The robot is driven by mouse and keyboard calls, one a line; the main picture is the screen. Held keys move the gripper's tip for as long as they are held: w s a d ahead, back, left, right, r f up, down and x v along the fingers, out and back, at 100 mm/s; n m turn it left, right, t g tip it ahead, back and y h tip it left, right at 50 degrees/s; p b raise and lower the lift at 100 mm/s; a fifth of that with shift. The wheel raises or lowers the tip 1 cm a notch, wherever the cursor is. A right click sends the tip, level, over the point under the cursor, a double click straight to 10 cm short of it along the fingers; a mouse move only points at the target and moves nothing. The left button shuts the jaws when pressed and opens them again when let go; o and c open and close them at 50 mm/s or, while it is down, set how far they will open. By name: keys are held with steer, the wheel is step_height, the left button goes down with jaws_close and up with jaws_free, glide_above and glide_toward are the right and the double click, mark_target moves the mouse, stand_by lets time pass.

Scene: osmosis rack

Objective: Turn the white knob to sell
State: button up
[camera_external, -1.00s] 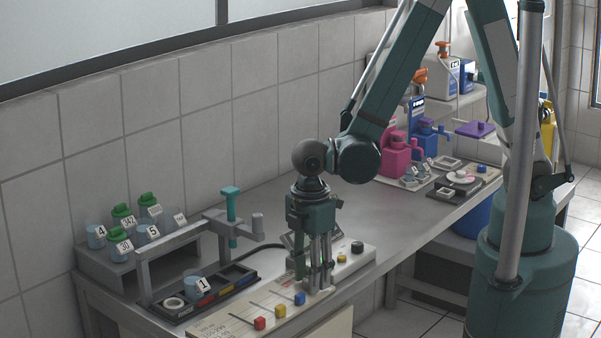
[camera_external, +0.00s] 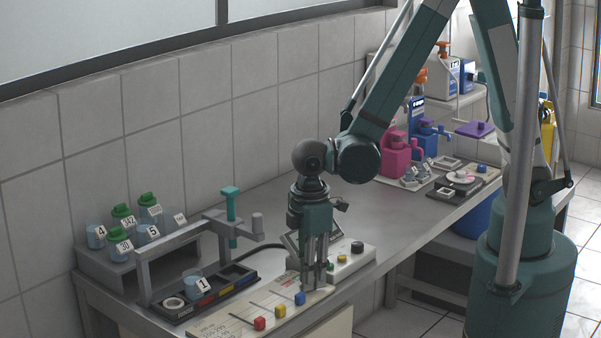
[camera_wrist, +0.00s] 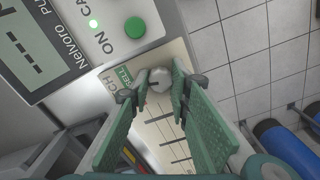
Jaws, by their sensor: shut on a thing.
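The white knob (camera_wrist: 159,79) is round and shows between my fingertips in the wrist view. My gripper (camera_external: 316,285) points down at the control panel, and its green fingers are closed around the knob from both sides. A green label (camera_wrist: 125,76) with letters ending in "ELL" is just left of the knob, partly hidden by a fingertip. The word beside it is also cut off. I cannot tell which way the knob's mark points. In the external view the fingers hide the knob.
A grey box with a display and a green button (camera_wrist: 135,27) stands close beside the knob. Red, yellow and blue sliders (camera_external: 260,323) are left of my gripper in the external view. A small rack with cup "1" (camera_external: 193,283) stands further left.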

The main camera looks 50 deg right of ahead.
steer(key=m+b, duration=0.2)
steer(key=m, duration=0.3)
steer(key=shift+m, duration=0.4)
steer(key=o, duration=0.9)
steer(key=shift+r, duration=0.1)
steer(key=shift+r, duration=5.9)
steer(key=shift+d, duration=0.1)
